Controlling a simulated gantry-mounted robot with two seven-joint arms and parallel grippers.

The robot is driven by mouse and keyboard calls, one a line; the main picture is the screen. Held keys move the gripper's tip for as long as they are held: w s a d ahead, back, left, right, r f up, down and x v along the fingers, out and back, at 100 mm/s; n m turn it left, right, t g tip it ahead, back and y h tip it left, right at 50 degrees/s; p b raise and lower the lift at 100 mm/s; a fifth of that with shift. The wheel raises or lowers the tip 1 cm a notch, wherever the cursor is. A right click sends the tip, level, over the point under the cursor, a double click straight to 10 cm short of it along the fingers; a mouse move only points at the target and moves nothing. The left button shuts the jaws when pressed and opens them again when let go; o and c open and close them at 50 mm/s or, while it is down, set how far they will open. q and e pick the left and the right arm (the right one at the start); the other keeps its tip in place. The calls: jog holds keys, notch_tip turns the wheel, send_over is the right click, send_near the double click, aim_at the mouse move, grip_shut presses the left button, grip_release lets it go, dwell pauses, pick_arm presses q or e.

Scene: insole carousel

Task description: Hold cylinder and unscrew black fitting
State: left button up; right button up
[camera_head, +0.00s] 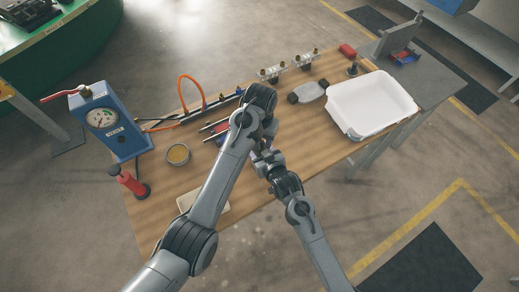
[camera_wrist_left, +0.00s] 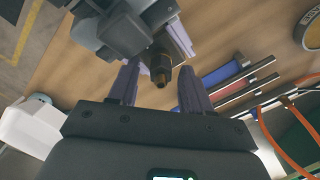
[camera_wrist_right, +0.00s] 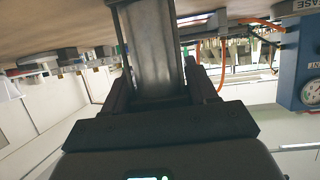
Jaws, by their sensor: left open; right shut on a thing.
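The grey metal cylinder (camera_wrist_right: 153,45) stands out between the fingers of my right gripper (camera_wrist_right: 160,85), which is shut on it above the table. In the left wrist view a dark fitting (camera_wrist_left: 160,68) with a brass-coloured part sticks out from the held assembly. My left gripper (camera_wrist_left: 157,75) is open, with one finger on either side of the fitting; whether they touch it I cannot tell. In the head view both grippers meet near the table's middle, my left gripper (camera_head: 258,140) hidden largely by its own arm and my right gripper (camera_head: 268,160) just below it.
A white tray (camera_head: 372,130) stands at right. The front-right tabletop is clear.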

pick_arm(q)
jog(key=m, duration=0.5)
jog(key=shift+s, duration=0.2)
jog(key=m, duration=0.4)
jog(key=shift+s, duration=0.1)
